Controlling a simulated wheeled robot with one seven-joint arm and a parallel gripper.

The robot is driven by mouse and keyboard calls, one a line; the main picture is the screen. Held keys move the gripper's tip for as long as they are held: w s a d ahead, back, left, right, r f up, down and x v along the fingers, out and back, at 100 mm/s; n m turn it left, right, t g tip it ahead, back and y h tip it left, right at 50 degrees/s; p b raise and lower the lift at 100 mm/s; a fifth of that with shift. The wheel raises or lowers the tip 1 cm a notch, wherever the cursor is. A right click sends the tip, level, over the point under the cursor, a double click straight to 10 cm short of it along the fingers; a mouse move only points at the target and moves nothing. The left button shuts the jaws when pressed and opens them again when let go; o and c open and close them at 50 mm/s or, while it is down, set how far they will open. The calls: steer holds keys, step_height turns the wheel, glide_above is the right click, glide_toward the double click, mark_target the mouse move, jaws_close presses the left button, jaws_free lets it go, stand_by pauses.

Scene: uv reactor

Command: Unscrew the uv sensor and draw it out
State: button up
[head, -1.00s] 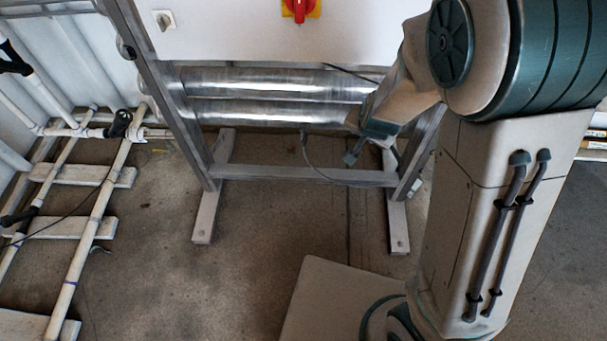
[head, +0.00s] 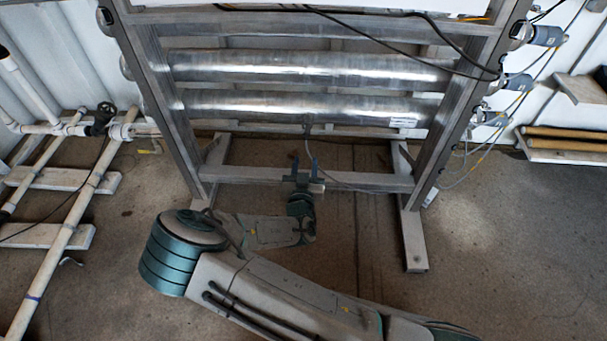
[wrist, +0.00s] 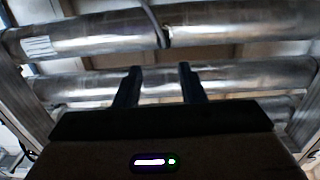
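The UV sensor (head: 307,128) appears as a small dark fitting on the underside of the lower steel tube (head: 250,106), with a cable hanging from it. In the wrist view, which looks upside down, the sensor (wrist: 164,40) and its cable sit above the gap between my fingers, on the labelled tube (wrist: 95,36). My gripper (head: 304,163) is below the sensor in the head view, pointing toward the tubes. In the wrist view my gripper (wrist: 158,70) has two dark fingers apart with nothing between them. It is not touching the sensor.
The tubes sit in a metal frame (head: 180,130) with legs and a low crossbar (head: 350,180). Black cables (head: 400,47) cross the upper tubes. White pipes (head: 70,250) stand at left, and shelves with rods (head: 565,140) at right. The floor right of the frame is clear.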

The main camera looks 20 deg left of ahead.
mark_target(306, 136)
steer(key=b+x, duration=0.1)
steer(key=x, duration=0.4)
steer(key=b+x, duration=0.1)
steer(key=x, duration=0.5)
steer(key=shift+w+a+f+b, duration=0.1)
steer(key=shift+w+a+b, duration=0.15)
steer(key=shift+b, duration=0.05)
steer(key=shift+w+a, duration=0.2)
steer(key=shift+w, duration=0.4)
jaws_close()
steer(key=n+b, duration=0.1)
steer(key=n, duration=0.2)
steer(key=shift+n, duration=1.3)
